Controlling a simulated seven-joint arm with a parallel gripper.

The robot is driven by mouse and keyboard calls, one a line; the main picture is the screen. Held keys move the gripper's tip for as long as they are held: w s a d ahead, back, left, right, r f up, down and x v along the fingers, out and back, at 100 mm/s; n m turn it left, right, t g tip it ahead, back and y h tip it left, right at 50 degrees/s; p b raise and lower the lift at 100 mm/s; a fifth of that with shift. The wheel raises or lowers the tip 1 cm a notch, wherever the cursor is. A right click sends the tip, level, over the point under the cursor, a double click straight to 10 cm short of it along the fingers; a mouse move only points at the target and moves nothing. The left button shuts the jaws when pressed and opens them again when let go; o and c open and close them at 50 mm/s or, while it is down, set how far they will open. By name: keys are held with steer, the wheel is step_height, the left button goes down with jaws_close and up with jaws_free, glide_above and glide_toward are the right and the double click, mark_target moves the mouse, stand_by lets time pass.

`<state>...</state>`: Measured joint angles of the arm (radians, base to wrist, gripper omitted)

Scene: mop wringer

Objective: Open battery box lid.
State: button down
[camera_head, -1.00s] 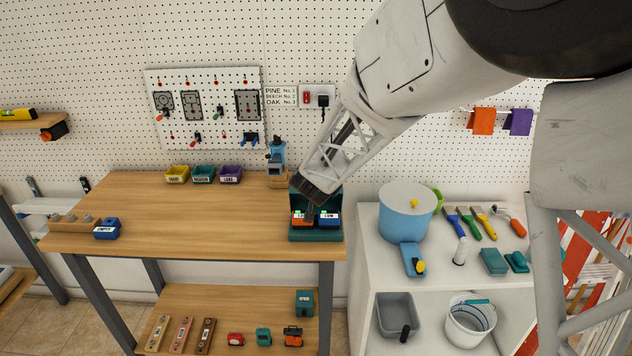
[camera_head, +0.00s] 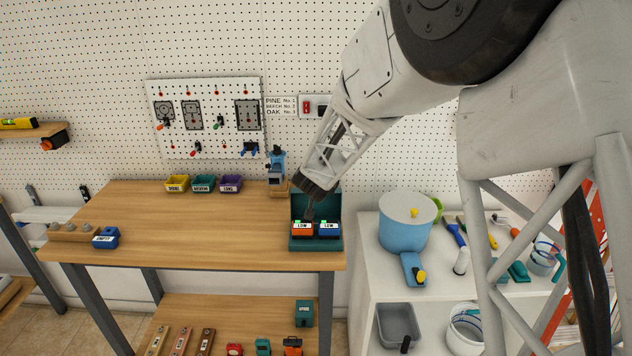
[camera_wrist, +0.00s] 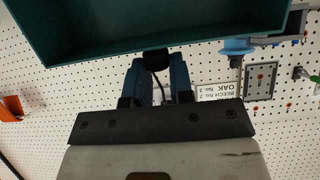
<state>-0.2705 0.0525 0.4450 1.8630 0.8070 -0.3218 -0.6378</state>
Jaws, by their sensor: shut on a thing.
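The teal battery box (camera_head: 316,244) stands at the right end of the workbench. Its lid (camera_head: 329,204) is raised at the back, so the inside shows. An orange battery (camera_head: 302,230) and a blue battery (camera_head: 329,230), both labelled LOW, sit side by side in it. My gripper (camera_head: 309,214) is at the lid, above the orange battery, and partly covers it. In the wrist view, my gripper's blue fingers (camera_wrist: 157,72) are shut on a black knob (camera_wrist: 156,61) at the edge of the hollow teal lid (camera_wrist: 160,30).
A blue tool on a wooden base (camera_head: 277,170) stands just left of the box, at the back. Small bins (camera_head: 203,184) line the rear edge. The bench middle (camera_head: 190,225) is clear. A white shelf unit (camera_head: 370,270) with a blue pot (camera_head: 404,232) is at right.

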steer(key=shift+w+r, duration=0.1)
steer(key=shift+r, duration=0.05)
steer(key=c, duration=1)
jaws_free()
steer(key=v, duration=0.7)
steer(key=shift+s, duration=0.4)
steer(key=shift+r, duration=0.1)
